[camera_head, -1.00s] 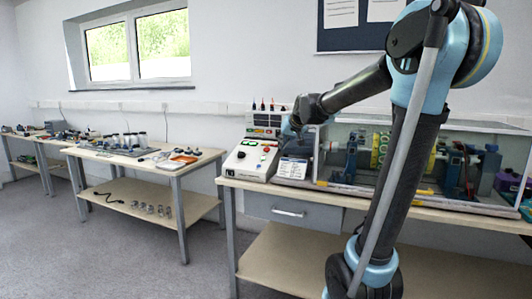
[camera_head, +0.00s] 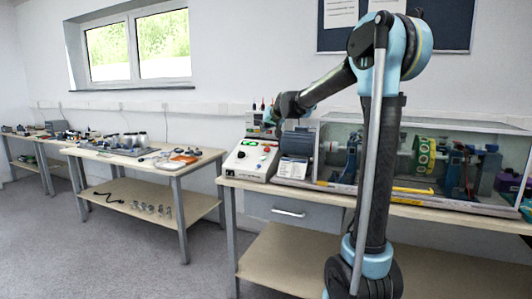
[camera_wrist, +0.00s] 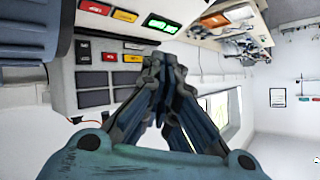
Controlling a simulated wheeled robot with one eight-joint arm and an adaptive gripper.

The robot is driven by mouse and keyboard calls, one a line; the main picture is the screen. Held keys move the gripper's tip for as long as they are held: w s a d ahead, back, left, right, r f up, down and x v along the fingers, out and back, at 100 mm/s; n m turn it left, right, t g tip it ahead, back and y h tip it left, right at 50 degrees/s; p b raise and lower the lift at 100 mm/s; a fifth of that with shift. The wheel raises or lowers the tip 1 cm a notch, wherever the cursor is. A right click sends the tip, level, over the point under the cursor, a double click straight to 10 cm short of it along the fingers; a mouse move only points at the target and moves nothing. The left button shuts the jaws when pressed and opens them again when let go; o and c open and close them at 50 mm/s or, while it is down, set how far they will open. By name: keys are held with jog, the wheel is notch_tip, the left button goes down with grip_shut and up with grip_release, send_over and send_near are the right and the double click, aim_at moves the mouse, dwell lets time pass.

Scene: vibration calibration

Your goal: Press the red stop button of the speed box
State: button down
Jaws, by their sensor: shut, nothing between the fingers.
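The speed box (camera_head: 248,160) is a white box with a sloped front, at the left end of the right-hand bench. Its face has a lit green display and a small red button (camera_head: 267,149) at the upper right. My gripper (camera_head: 268,119) is above and behind this face, apart from the red button, near the instrument unit at the back. In the wrist view my gripper (camera_wrist: 163,68) is shut and empty, in front of a pale panel with red, orange and green lit displays.
A grey motor (camera_head: 297,141) stands right of the speed box; its ribbed side seems to show in the wrist view (camera_wrist: 32,32). A clear-covered test rig (camera_head: 420,150) fills the bench to the right. Another table (camera_head: 150,160) stands left, with floor between.

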aim_at(267, 150)
jog(key=shift+w+d+f, duration=0.2)
jog(key=shift+w+f, duration=0.35)
jog(key=shift+f, duration=0.7)
jog(key=shift+w+d+f, duration=0.2)
jog(key=shift+w+f, duration=0.4)
jog(key=shift+f, duration=0.7)
jog(key=shift+w+d+f, duration=0.2)
jog(key=shift+w+f, duration=0.35)
jog(key=shift+f, duration=0.8)
jog(key=shift+d+f, duration=0.1)
jog(key=shift+f, duration=0.15)
jog(key=shift+w+f, duration=0.15)
jog(key=shift+f, duration=0.15)
jog(key=shift+s+r, duration=0.3)
jog(key=shift+r, duration=0.4)
jog(key=shift+s+a+r, duration=0.15)
jog(key=shift+s+r, duration=0.2)
jog(key=shift+r, duration=0.4)
jog(key=shift+s+a+r, duration=0.15)
jog(key=shift+s+r, duration=0.15)
jog(key=shift+r, duration=0.45)
jog(key=shift+s+a+r, duration=0.15)
jog(key=shift+s+r, duration=0.2)
jog(key=shift+r, duration=0.4)
